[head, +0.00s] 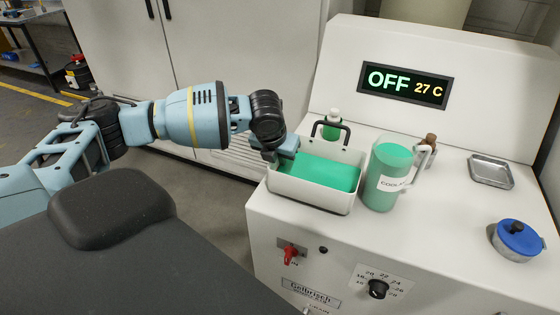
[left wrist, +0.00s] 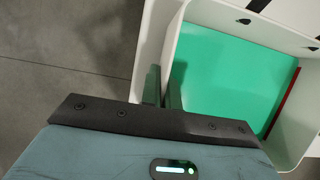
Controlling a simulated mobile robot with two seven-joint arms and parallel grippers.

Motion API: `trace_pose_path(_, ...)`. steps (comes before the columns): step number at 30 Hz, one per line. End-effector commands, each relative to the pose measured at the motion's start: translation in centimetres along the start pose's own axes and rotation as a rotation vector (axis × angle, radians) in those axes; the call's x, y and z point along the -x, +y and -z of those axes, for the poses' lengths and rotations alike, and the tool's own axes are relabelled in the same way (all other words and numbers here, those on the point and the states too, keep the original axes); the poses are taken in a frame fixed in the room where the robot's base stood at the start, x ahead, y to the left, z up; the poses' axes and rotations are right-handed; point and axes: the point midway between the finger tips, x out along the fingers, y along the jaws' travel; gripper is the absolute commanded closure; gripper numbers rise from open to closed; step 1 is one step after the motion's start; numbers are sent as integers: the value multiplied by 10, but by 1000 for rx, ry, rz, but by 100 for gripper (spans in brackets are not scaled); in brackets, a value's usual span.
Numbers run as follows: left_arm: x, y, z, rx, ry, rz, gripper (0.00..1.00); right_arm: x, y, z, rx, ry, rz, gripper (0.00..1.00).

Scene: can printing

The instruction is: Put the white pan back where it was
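The white pan (head: 311,198) is at the left front of the white machine's top, with green liquid (head: 318,172) in it and a dark handle at its far side. It looks level; I cannot tell whether it rests on the top or is slightly raised. My left gripper (head: 282,158) is at the pan's left wall. In the left wrist view, its fingers (left wrist: 164,88) stand close together on either side of the pan wall (left wrist: 176,50) and appear shut on it. The fingertips are partly hidden in the head view. My right gripper is not in view.
A jug labelled coolant (head: 383,178) stands close to the pan's right. A metal tray (head: 491,171) and a blue-lidded pot (head: 518,238) are farther right. The display (head: 405,84) reads OFF, 27 C.

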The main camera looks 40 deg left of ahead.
Motion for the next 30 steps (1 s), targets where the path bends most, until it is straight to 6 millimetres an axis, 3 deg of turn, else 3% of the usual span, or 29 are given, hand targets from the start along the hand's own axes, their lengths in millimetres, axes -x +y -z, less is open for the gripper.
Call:
trace_pose_path(4,-10,0,2,4,-8,4,100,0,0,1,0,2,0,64)
trace_pose_path(15,-12,-1,3,4,-9,5,100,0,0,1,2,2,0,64)
trace_pose_path(21,-14,0,5,2,-5,2,76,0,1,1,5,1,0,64)
trace_pose_path(30,-12,0,4,2,-5,1,76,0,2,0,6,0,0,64)
